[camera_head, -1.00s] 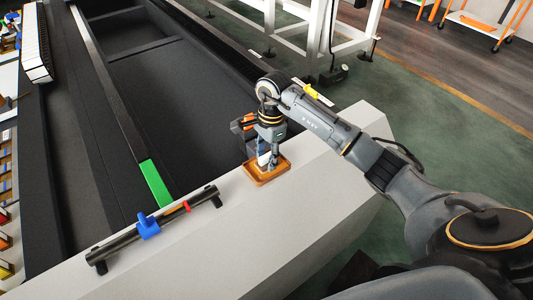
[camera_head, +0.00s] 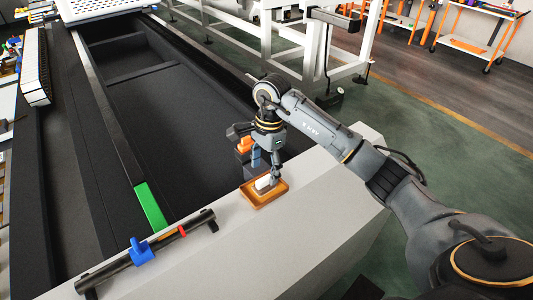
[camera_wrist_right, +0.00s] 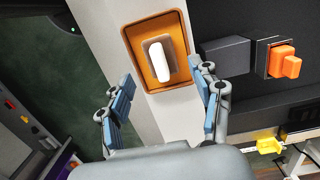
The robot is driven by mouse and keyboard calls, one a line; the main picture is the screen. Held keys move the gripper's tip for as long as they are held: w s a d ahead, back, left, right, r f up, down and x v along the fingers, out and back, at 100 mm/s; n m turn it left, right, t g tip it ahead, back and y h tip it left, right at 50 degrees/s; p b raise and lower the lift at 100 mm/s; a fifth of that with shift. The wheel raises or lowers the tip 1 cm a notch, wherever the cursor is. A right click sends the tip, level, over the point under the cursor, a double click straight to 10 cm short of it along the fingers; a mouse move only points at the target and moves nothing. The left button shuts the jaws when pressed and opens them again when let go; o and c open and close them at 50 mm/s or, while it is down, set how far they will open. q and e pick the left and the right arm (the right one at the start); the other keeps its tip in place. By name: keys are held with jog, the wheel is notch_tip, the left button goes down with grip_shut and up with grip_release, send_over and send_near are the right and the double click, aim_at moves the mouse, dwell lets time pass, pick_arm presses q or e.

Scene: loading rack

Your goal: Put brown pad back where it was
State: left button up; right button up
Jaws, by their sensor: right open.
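The brown pad (camera_wrist_right: 172,60) with its white grip lies inside the orange-brown tray (camera_wrist_right: 134,48) in the right wrist view. In the head view, the white top of the pad (camera_head: 263,183) shows in the tray (camera_head: 257,204), which sits on the pale ledge. My right gripper (camera_head: 273,166) is just above the tray. My left gripper is not in view.
A black box with an orange knob (camera_wrist_right: 284,62) stands beside the tray. A black bar with a blue clamp (camera_head: 141,251) lies along the pale ledge (camera_head: 315,205). A dark recessed bed (camera_head: 175,115) lies behind it. The ledge right of the tray is clear.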

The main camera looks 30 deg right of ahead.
aim_at(267, 175)
notch_tip(267, 175, up, 8)
jog(key=b, duration=0.1)
jog(key=shift+d+f, duration=0.15)
jog(key=shift+d, duration=0.25)
jog(key=shift+w, duration=0.1)
